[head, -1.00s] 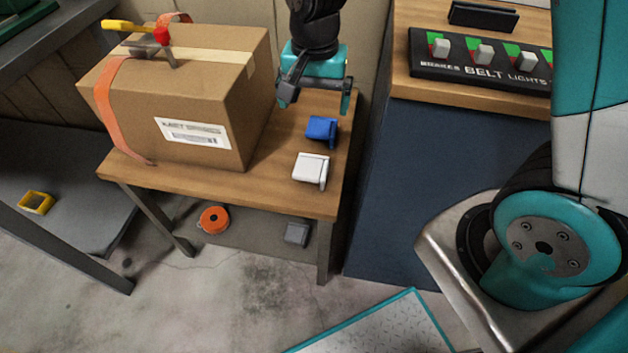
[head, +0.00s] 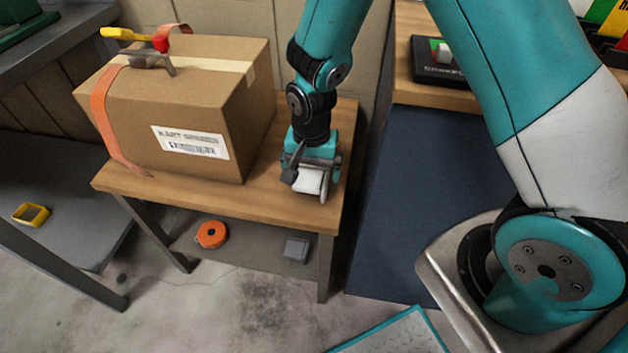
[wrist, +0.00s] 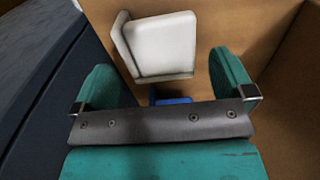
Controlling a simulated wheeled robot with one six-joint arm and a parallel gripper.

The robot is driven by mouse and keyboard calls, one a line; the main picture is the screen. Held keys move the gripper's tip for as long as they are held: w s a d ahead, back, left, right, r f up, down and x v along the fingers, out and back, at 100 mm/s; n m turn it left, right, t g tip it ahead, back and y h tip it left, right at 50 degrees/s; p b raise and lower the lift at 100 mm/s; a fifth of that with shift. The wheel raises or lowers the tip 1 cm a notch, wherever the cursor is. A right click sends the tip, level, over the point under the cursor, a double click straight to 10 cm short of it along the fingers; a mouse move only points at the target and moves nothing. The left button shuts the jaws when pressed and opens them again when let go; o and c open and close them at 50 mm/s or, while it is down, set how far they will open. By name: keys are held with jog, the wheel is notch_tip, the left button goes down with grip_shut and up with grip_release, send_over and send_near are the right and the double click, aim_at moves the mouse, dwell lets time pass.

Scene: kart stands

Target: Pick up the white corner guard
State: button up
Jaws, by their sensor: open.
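The white corner guard (head: 311,181) lies on the wooden table top near its front right corner. In the wrist view the white corner guard (wrist: 160,46) shows just beyond and between the two teal fingers. My gripper (head: 314,182) is open and low over the table, right at the guard. In the wrist view my gripper (wrist: 165,80) has its fingers apart with nothing clamped between them. A small part of the blue corner guard (wrist: 172,100) shows behind the gripper's grey bar; my gripper hides it in the head view.
A strapped cardboard box (head: 175,110) fills the left of the wooden table (head: 240,202). An orange tape roll (head: 211,234) and a grey corner guard (head: 296,249) lie on the lower shelf. A dark blue cabinet (head: 410,190) stands close on the right.

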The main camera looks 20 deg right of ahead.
jog(key=shift+f, duration=0.9)
jog(key=c, duration=0.9)
jog(key=shift+r, duration=0.2)
